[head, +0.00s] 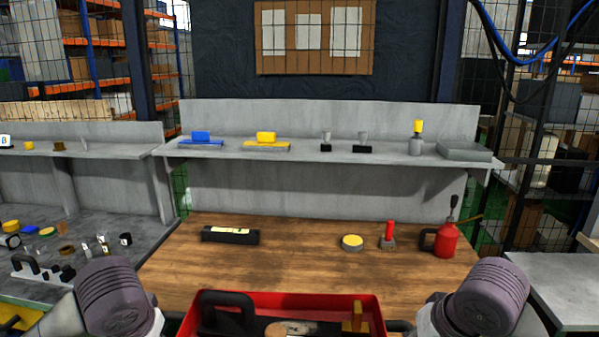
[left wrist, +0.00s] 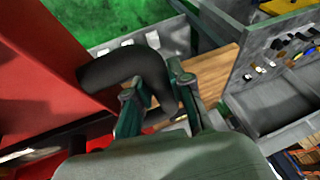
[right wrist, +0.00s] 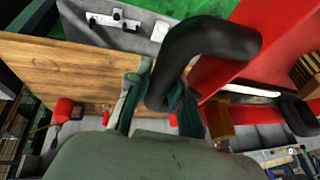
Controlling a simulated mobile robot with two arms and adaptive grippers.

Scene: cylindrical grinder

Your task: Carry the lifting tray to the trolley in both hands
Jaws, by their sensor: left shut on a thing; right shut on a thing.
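The red lifting tray (head: 367,303) is at the bottom centre of the head view, in front of the wooden bench, with its lower part cut off. A black-handled item (head: 226,298), a pale round piece and a brass-coloured block (head: 354,317) are in it. In the left wrist view my left gripper (left wrist: 155,92) is shut on a black tray handle (left wrist: 120,66) beside the red wall. In the right wrist view my right gripper (right wrist: 160,88) is shut on the other black handle (right wrist: 210,38). I cannot make out the trolley in these views.
The wooden bench (head: 300,258) holds a black block (head: 230,235), a yellow-topped disc (head: 351,242), a red-handled tool (head: 389,236) and a red oil can (head: 446,240). A grey shelf (head: 320,152) is behind. Grey benches stand left (head: 110,205) and right (head: 575,285).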

